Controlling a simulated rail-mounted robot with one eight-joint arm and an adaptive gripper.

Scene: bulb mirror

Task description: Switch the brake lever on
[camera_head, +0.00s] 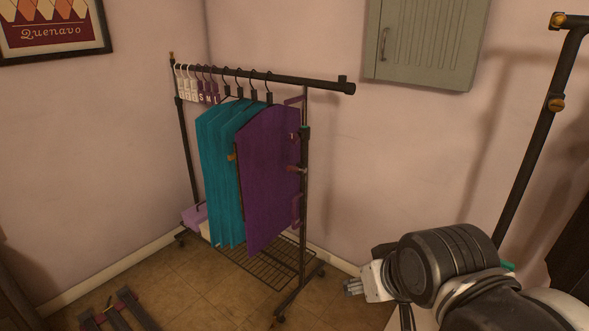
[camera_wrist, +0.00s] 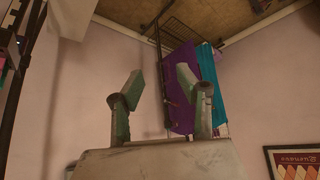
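A black clothes rack (camera_head: 305,200) stands in the corner of the room, with teal garments (camera_head: 220,175) and a purple garment (camera_head: 265,185) hanging from its bar. Small casters (camera_head: 281,318) sit under its feet. I cannot make out a brake lever on them; they are too small. A small part with a reddish end (camera_head: 297,169) sticks out from the right post; I cannot tell what it is. My gripper (camera_head: 352,287) is right of the rack, apart from it. In the wrist view, its two fingers (camera_wrist: 160,84) are spread with nothing between them. The rack shows upside down beyond them.
A wire shelf (camera_head: 265,262) spans the rack's base, with a lilac box (camera_head: 194,215) at its left. A grey-green cabinet (camera_head: 425,42) hangs on the back wall. Another dark rail (camera_head: 540,130) stands at right. Dark slats (camera_head: 118,312) lie on the floor at lower left.

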